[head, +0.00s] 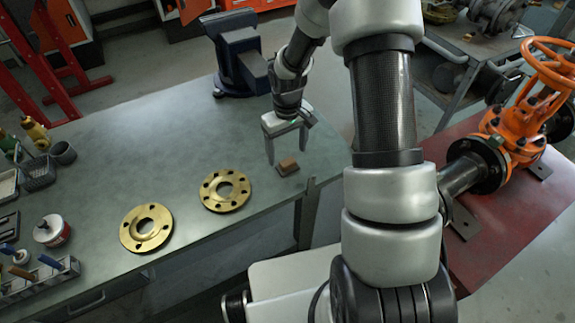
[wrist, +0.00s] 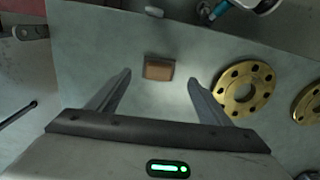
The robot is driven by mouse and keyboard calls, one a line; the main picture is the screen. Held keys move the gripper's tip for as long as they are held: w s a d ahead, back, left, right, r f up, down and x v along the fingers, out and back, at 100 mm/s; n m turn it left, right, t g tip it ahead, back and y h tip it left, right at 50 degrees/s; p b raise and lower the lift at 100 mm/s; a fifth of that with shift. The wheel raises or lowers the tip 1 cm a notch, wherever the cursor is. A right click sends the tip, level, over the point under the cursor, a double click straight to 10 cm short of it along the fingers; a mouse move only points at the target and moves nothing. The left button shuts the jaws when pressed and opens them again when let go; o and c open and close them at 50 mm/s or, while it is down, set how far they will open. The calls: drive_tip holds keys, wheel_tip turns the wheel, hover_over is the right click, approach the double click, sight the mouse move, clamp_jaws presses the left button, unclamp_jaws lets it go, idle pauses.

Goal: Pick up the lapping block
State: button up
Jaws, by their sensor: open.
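The lapping block (head: 288,167) is a small brown block lying on the grey-green workbench (head: 130,110), near its right edge. It also shows in the wrist view (wrist: 159,68), ahead of the fingers and between their lines. My gripper (head: 286,158) is open and empty, pointing down over the bench by the block. In the wrist view its two fingers (wrist: 160,80) stand apart, on either side of the block's line, and do not touch it. The height of the fingertips above the bench is hard to tell.
Two brass flanges lie left of the block, one nearer (head: 227,190) and one farther left (head: 146,227). A dark blue vise (head: 238,55) stands behind my gripper. An orange gate valve (head: 530,100) is on a red surface at right. Tools and containers line the bench's left side.

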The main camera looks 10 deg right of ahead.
sight(287, 161)
drive_tip(key=shift+w+f, duration=0.15)
drive_tip(key=shift+f, duration=2.9)
drive_tip(key=c, duration=1.5)
wheel_tip(287, 161, up, 10)
drive_tip(key=shift+r, duration=0.1)
drive_tip(key=o, duration=0.8)
drive_tip(key=shift+c, duration=1.6)
